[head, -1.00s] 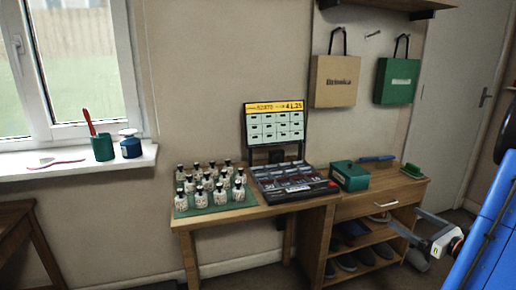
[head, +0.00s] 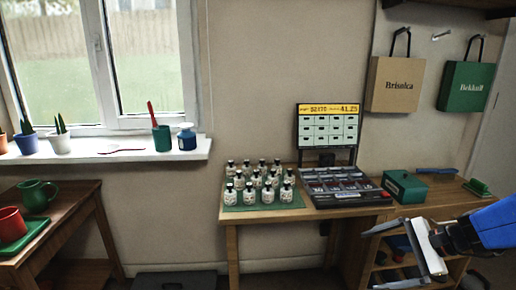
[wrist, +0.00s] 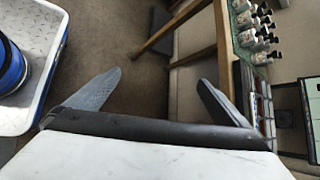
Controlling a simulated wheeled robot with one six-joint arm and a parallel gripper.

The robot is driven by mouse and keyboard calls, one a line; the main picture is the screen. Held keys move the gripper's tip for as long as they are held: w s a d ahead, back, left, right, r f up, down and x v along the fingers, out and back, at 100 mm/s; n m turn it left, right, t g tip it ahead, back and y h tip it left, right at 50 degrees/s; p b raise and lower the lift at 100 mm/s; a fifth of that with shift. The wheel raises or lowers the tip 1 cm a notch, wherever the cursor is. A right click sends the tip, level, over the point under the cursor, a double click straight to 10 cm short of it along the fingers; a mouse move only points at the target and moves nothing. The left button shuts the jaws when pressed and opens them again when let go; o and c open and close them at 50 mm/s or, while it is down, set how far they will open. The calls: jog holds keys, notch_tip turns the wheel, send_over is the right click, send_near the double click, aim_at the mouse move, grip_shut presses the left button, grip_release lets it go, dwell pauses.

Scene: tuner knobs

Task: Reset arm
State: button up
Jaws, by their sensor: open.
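My gripper (head: 382,256) is at the lower right of the head view, in front of the wooden shelf unit, with its fingers pointing left. In the wrist view my gripper (wrist: 160,92) shows its two grey fingers spread wide with nothing between them. Brown floor and table legs lie beyond the fingertips. The tuner console (head: 345,201) with dark panels stands on the wooden table, above and behind the gripper in the head view. A sign board (head: 328,128) with a yellow display strip stands behind the console.
Several white bottles (head: 268,196) stand on a green mat beside the console. A green box (head: 404,187) is to its right. A side table (head: 90,212) at left bears a red cup (head: 11,224) and a green mug (head: 38,195). Bags (head: 394,84) hang on the wall.

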jog(key=s+a+r+n+h, duration=0.1)
jog(key=s+a+n+h, duration=0.1)
jog(key=s+n+h, duration=0.2)
jog(key=s+a+r+n+h, duration=0.2)
jog(key=s+n+h, duration=0.2)
jog(key=s+n, duration=0.6)
jog(key=shift+n+h, duration=0.3)
jog(key=shift+n, duration=0.5)
